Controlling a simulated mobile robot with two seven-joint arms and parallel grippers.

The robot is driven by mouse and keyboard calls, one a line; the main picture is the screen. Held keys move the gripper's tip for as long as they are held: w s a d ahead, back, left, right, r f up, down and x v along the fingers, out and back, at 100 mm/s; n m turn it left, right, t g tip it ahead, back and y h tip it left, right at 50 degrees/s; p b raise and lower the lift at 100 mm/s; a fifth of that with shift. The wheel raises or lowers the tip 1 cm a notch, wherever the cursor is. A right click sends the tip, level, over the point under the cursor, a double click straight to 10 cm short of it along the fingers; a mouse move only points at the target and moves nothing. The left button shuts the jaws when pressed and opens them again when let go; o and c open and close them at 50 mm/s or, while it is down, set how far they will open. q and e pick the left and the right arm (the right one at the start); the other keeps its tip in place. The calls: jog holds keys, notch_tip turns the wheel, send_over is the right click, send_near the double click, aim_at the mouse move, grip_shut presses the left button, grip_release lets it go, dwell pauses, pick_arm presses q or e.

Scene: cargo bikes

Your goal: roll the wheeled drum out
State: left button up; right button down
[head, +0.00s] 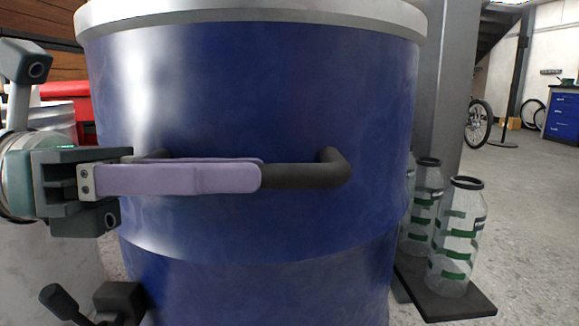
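The blue drum (270,105) stands upright close in front of me and fills the middle of the head view. It has a pale metal rim (250,14) on top. A dark horizontal bar handle (305,176) sticks out from its front. My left gripper (258,176) comes in from the left, with its purple fingers lying along the handle and covering its left part. The front finger hides any gap, so I cannot see whether the fingers grip the bar. The drum's wheels are out of frame. My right gripper does not show.
Clear bottles with green bands (455,240) stand on a dark board (450,300) right of the drum, by a grey post (445,90). A red object (72,100) is at the left. Bare floor (535,215) lies at the right, with a blue drawer cabinet (563,118) and bike wheels further back.

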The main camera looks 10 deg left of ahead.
pick_arm(q)
jog(key=shift+o, duration=1.2)
jog(key=shift+s+f, duration=0.1)
jog(key=shift+a, duration=0.15)
jog(key=p+v, duration=0.1)
jog(key=v, duration=0.8)
jog(key=shift+a+p, duration=0.3)
jog(key=shift+a, duration=0.05)
